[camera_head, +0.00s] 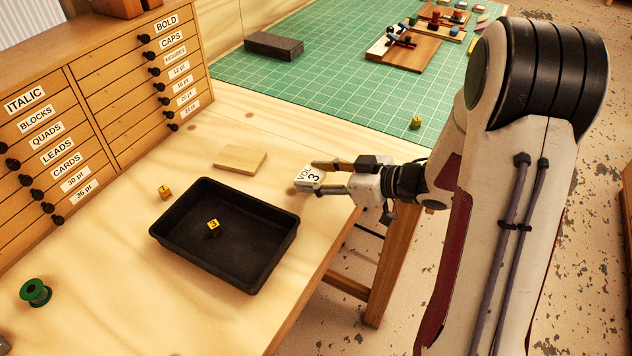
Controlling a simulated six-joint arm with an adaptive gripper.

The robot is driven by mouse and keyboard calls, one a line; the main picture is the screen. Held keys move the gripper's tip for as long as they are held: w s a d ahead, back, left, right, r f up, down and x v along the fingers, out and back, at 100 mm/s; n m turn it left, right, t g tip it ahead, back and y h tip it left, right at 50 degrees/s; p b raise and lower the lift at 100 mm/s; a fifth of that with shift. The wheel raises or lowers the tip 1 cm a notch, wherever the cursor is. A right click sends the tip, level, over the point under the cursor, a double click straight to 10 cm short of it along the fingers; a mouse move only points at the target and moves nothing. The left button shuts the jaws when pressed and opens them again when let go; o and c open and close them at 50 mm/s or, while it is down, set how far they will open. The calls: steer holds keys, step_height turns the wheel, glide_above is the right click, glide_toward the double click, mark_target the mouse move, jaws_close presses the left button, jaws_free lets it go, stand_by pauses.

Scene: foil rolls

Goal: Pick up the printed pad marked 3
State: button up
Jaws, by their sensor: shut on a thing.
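The printed pad (307,177) is a small white block whose top reads "VOL 3". It is between the fingers of my gripper (316,177), near the right edge of the wooden bench. My gripper comes in from the right and is shut on the pad, one finger along each side. A small dark patch shows on the bench just left of the pad; I cannot tell for sure how far the pad is above the wood.
A black tray (168,236) holds a yellow cube (213,224) marked 3. A labelled drawer cabinet (90,150) stands left, a green spool (35,292) front left. A green mat (310,85) with several items lies behind.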

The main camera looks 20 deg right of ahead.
mark_target(316, 178)
steer(key=shift+r, duration=3.5)
